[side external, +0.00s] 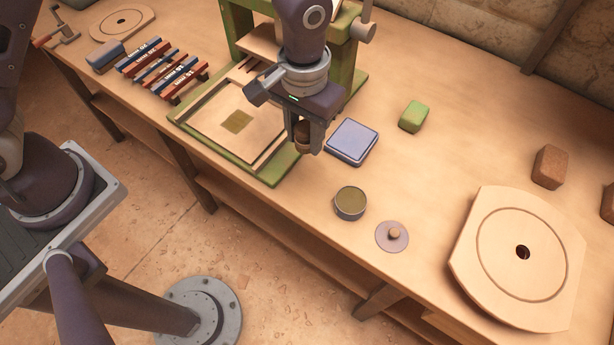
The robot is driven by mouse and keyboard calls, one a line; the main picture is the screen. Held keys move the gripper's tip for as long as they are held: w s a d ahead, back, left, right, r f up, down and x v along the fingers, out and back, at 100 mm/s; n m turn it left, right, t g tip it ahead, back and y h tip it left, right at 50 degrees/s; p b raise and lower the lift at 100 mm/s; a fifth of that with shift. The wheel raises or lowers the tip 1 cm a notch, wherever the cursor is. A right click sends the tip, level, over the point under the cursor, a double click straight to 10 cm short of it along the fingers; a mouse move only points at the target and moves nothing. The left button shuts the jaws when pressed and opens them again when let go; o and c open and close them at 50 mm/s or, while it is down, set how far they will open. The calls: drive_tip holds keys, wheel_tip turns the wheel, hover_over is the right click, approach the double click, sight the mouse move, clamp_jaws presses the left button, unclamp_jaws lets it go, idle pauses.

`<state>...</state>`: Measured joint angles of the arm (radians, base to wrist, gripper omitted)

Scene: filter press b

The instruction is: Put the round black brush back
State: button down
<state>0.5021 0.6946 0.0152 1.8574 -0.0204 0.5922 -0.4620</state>
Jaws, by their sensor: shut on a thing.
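My gripper (303,148) points down above the bench, just left of the blue-grey square pad box. It is shut on a small rounded brown piece (302,134), which looks like the wooden part of the round black brush. The fingers hide most of it, and I cannot make out black bristles. Whether its lower end touches anything is unclear. The green press (275,176) with its pale wooden tray stands left of and behind my gripper. An olive square (237,122) lies in the tray.
The blue-grey box (351,142), an open round tin (350,203), a knobbed lid (393,236) and a green block (413,116) lie to the right. A wooden disc board (518,258) and brown blocks (550,167) are farther right. Coloured bars (163,68) lie left. Bench between is clear.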

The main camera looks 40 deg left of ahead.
sight(309, 184)
drive_tip(key=f, duration=0.3)
drive_tip(key=d+f, duration=0.1)
drive_tip(key=f, duration=0.2)
drive_tip(key=s+d+f, duration=0.1)
drive_tip(key=f, duration=0.3)
drive_tip(key=shift+f, duration=0.15)
drive_tip(key=c, duration=1)
unclamp_jaws()
drive_tip(key=shift+o, duration=0.2)
